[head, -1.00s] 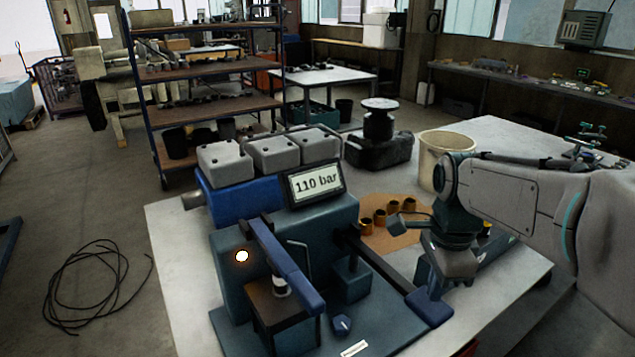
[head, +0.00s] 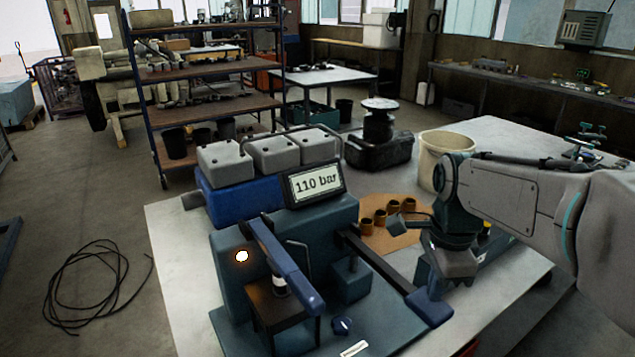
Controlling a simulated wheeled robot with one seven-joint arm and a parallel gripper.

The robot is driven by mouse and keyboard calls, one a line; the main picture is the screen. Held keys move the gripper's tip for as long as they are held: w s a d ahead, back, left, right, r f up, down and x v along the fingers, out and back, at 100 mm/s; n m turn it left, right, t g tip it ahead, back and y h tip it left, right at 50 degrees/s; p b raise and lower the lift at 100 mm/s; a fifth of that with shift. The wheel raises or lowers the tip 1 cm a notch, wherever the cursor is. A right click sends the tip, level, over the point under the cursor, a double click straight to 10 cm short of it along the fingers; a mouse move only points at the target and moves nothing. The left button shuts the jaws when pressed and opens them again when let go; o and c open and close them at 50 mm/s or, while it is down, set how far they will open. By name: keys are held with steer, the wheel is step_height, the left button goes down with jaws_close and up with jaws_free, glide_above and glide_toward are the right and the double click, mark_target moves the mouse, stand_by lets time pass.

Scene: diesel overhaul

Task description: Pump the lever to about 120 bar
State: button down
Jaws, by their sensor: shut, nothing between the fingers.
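The pump stand (head: 228,285) is a teal block on a base plate on the light table. Its display (head: 315,183) reads 110 bar. The lever (head: 383,262) is a dark bar running from the block towards the front right, with a blue handle (head: 429,307) at its end. My gripper (head: 434,286) points down at the handle end, shut with nothing held. Its fingertips are partly hidden, so I cannot tell whether they touch the handle. A second blue bar (head: 285,262) slopes over a dark small stand at the left. A white-orange light (head: 241,256) glows on the block.
A blue engine part with grey covers (head: 275,152) stands behind the pump. An orange-brown mat (head: 385,243) with several brass-coloured pieces lies right of it, near a cream bucket (head: 432,170).

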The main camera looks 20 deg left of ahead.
steer(key=shift+f+b, duration=0.85)
steer(key=shift+f, duration=0.3)
steer(key=shift+r, duration=0.1)
steer(key=shift+d+r+p, duration=0.1)
steer(key=shift+r+p, duration=0.4)
steer(key=shift+r, duration=0.05)
steer(key=shift+s+d+r+p, duration=0.25)
steer(key=shift+r+p, duration=0.1)
steer(key=shift+r, duration=0.2)
steer(key=shift+a, duration=0.1)
step_height(320, 180, up, 4)
steer(key=p, duration=0.3)
steer(key=shift+w, duration=0.1)
